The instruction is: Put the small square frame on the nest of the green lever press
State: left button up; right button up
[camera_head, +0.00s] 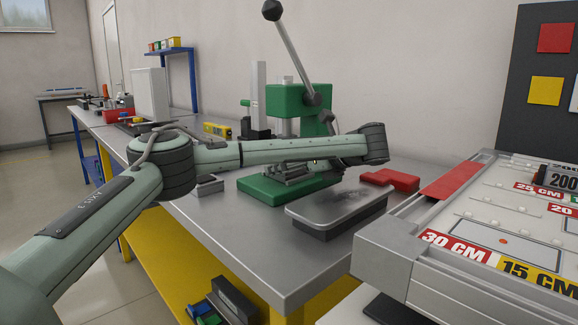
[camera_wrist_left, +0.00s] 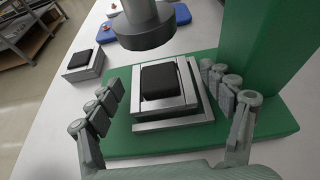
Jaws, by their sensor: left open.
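The green lever press (camera_head: 287,101) stands on the bench with its lever raised. In the wrist view its green base (camera_wrist_left: 125,143) carries stacked silver square pieces around a black block (camera_wrist_left: 158,82). The upper piece, seemingly the small square frame (camera_wrist_left: 180,114), sits on the lower silver nest plate (camera_wrist_left: 150,126); whether it is fully seated I cannot tell. My left gripper (camera_wrist_left: 162,88) is open, its fingers on either side of the stack, with gaps visible. The round ram (camera_wrist_left: 146,30) hangs above. In the head view my left arm hides most of this gripper. My right gripper is out of view.
A similar silver block with a black top (camera_wrist_left: 82,65) lies left of the press base. A grey lidded box (camera_head: 335,205) and a red piece (camera_head: 391,179) lie right of the press. A sloped board of frame sizes (camera_head: 490,225) stands at the right.

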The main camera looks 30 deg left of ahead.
pick_arm(q)
jog(key=shift+d+r, duration=0.15)
jog(key=p+v, duration=0.1)
jog(key=v, duration=0.2)
jog(key=shift+d+r, duration=0.2)
jog(key=shift+d, duration=0.1)
jog(key=v, duration=0.6)
jog(key=shift+s+d+f, duration=0.1)
jog(key=shift+s+d, duration=0.1)
jog(key=shift+d, duration=0.1)
jog(key=shift+s+d+r, duration=0.25)
jog(key=shift+d, duration=0.4)
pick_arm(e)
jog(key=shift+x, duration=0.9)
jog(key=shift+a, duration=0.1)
